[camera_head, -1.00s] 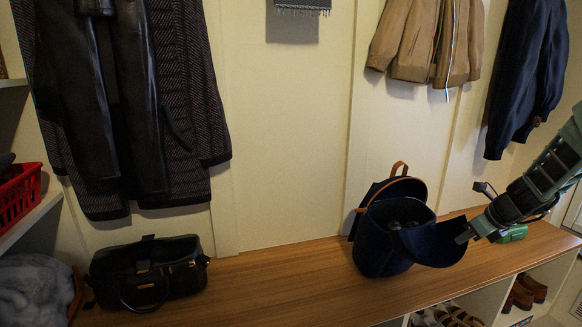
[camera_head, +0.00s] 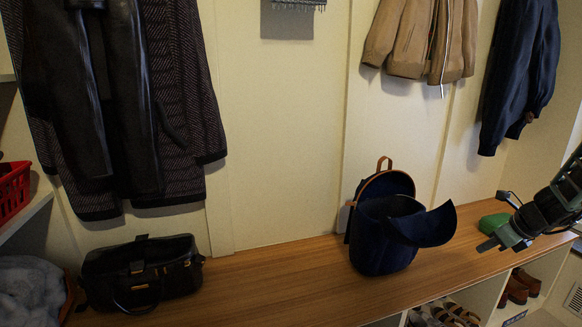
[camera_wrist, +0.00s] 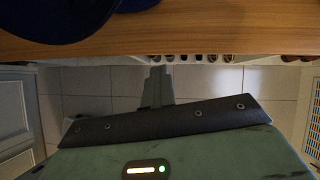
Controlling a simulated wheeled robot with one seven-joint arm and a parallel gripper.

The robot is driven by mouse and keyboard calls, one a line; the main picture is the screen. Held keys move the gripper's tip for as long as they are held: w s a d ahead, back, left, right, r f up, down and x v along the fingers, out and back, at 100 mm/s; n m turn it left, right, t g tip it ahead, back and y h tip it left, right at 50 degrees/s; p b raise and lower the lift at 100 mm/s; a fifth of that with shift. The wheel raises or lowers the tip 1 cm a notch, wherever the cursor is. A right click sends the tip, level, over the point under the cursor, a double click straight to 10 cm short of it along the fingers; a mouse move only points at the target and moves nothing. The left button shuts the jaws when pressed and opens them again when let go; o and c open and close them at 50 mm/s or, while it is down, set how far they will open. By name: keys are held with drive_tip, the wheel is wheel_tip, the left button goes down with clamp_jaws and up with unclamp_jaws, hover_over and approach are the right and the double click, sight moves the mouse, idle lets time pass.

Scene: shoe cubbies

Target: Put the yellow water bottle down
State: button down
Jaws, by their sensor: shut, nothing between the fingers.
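No yellow water bottle shows in either view. My gripper (camera_head: 486,245) is at the right in the head view, over the right part of the wooden bench, with its fingers shut and empty. It is to the right of an open dark blue bag (camera_head: 378,245) and apart from it. The bag stands upright on the bench with its flap hanging out to the right; its inside is mostly hidden. Part of a dark blue thing, likely the bag, shows at the top left in the wrist view (camera_wrist: 70,18).
The wooden bench (camera_head: 290,280) is clear between the blue bag and a black handbag (camera_head: 140,274). Jackets hang above. Shoes (camera_head: 519,285) sit in cubbies below. A red basket (camera_head: 13,190) is at the left.

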drive_tip(key=shift+d+f, duration=0.2)
drive_tip(key=shift+d, duration=0.15)
drive_tip(key=shift+r, duration=0.1)
idle(0.4)
